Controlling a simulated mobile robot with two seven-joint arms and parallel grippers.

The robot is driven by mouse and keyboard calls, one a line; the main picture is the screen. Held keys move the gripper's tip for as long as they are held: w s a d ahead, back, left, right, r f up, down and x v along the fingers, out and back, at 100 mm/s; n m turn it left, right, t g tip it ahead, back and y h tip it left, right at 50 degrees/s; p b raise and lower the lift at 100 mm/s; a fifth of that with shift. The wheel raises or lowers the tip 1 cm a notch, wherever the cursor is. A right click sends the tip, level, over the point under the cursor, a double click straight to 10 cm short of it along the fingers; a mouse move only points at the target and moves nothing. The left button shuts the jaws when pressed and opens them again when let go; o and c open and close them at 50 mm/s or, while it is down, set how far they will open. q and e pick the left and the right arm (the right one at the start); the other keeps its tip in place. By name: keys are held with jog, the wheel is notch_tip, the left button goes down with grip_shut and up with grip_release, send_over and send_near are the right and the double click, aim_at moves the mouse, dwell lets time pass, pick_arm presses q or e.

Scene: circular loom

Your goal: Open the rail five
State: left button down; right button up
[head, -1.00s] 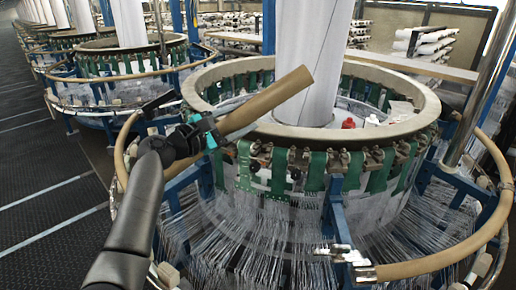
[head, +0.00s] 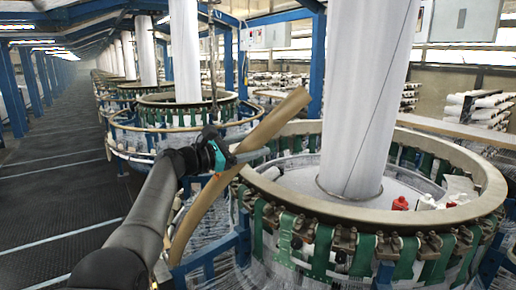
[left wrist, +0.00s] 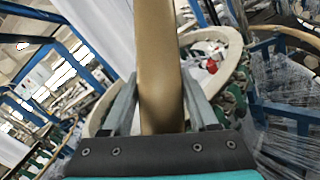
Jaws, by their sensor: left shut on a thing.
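A tan curved rail section (head: 282,116) is raised beside the near loom, its free end pointing up and to the right in front of the loom's ring. My left gripper (head: 232,158) is shut on this rail. In the left wrist view the rail (left wrist: 157,60) runs between the two grey fingers (left wrist: 160,112). My right gripper is not in view.
The near loom's cream ring (head: 290,205) with green straps stands close at the right, around a tall white fabric column (head: 365,100). More looms recede at the back. The dark aisle floor (head: 60,180) at the left is clear.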

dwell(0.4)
pick_arm(q)
jog(key=shift+c, duration=0.9)
grip_release()
jog(key=shift+f, duration=0.1)
jog(key=b+v, duration=0.2)
jog(key=v, duration=1.3)
jog(key=shift+b, duration=0.35)
jog(key=shift+s+a, duration=0.1)
